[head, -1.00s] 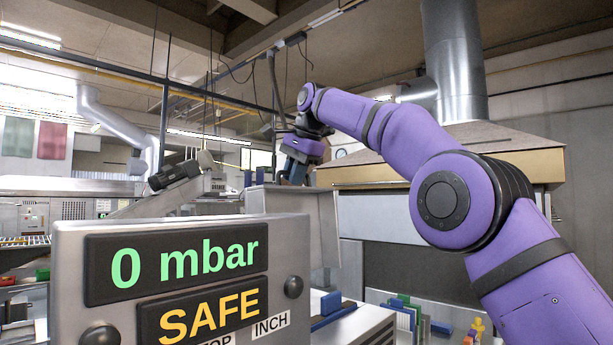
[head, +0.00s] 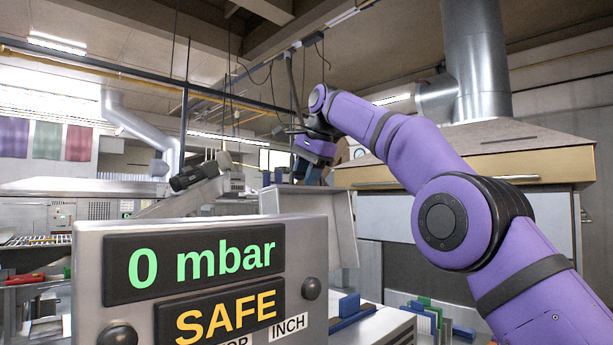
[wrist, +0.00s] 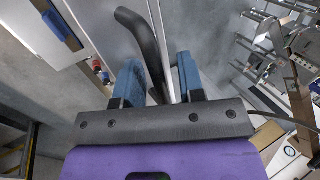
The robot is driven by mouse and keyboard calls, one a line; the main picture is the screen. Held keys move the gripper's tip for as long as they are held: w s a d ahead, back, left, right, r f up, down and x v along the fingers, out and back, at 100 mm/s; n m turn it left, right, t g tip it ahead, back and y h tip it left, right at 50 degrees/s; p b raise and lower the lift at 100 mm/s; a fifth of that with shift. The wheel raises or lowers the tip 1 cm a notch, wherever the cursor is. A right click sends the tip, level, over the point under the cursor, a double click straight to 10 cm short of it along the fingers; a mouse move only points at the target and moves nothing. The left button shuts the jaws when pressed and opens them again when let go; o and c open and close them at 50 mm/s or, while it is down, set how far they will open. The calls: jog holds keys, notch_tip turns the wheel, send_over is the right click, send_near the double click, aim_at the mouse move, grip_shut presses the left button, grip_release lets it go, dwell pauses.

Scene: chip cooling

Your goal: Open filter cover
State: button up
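My gripper (wrist: 158,75) points away from the camera in the wrist view, its two blue fingers well apart. A black curved handle (wrist: 139,32) and the thin edge of a pale grey panel (wrist: 110,25), apparently the filter cover, lie between the fingers. The handle runs down beside the left finger; I cannot tell whether they touch. In the head view my gripper (head: 310,172) hangs small and dark above a grey metal housing (head: 290,202) with an upright side panel (head: 342,225). The handle is not discernible there.
A pressure display (head: 200,275) reading "0 mbar" and "SAFE" fills the near left and hides part of the housing. A hood (head: 470,165) with a steel duct stands behind my arm. Blue and green pieces (head: 425,312) sit low at right.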

jog(key=shift+d+r, duration=0.1)
jog(key=shift+r, duration=0.1)
jog(key=shift+s+d+r, duration=0.15)
jog(key=shift+s+r, duration=0.05)
jog(key=shift+r, duration=0.15)
jog(key=shift+s+d+r, duration=0.1)
jog(key=shift+s+d, duration=0.1)
jog(key=s+d, duration=0.8)
dwell(0.7)
